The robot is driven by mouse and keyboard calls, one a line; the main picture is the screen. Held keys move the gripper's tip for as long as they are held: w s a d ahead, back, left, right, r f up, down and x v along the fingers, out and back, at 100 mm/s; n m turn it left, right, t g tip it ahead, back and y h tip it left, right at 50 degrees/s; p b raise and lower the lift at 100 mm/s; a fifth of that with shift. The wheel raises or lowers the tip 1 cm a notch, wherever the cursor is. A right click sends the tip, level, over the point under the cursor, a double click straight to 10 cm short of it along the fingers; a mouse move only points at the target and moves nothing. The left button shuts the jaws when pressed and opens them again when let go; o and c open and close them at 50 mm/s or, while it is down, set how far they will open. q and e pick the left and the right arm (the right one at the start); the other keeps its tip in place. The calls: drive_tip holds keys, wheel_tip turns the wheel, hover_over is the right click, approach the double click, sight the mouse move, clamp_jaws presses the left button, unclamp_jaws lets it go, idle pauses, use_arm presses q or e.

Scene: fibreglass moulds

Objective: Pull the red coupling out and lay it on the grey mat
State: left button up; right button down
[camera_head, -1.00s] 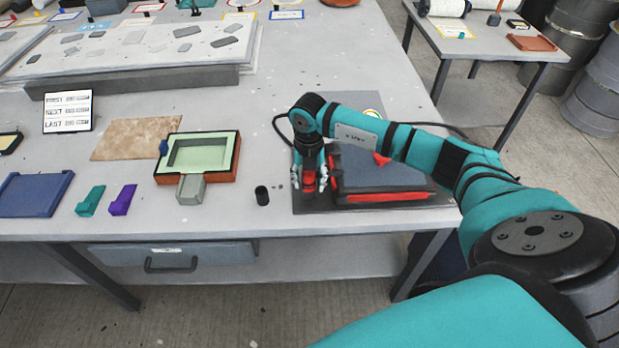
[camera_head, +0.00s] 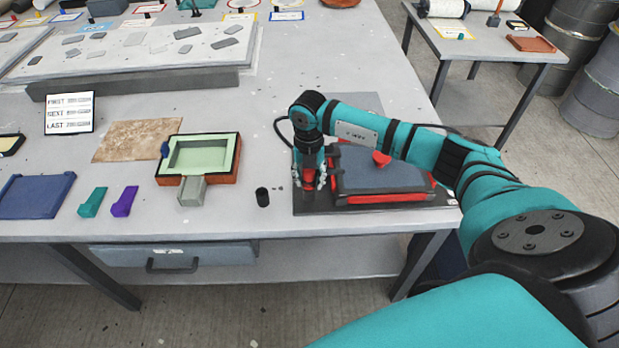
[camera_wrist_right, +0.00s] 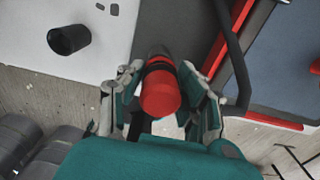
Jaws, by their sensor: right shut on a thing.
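The red coupling (camera_head: 309,181) is between the fingers of my right gripper (camera_head: 308,184), near the front left corner of a blue-and-red mould. In the right wrist view the red coupling (camera_wrist_right: 160,94) shows its round red end, with a black part behind it. The fingers of my right gripper (camera_wrist_right: 160,100) are closed on both its sides. Whether the coupling is clear of the black part, I cannot tell. A flat grey sheet, apparently the grey mat (camera_head: 366,102), lies behind my right forearm and is partly hidden by it. My left gripper is out of view.
The mould (camera_head: 385,198) stands on a dark base (camera_head: 325,209), close beside my right gripper. A black cylinder (camera_head: 262,197) stands to the left. The table's front edge is near.

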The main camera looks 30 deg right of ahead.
drive_tip(key=shift+r+p, duration=1.45)
drive_tip(key=shift+r, duration=0.8)
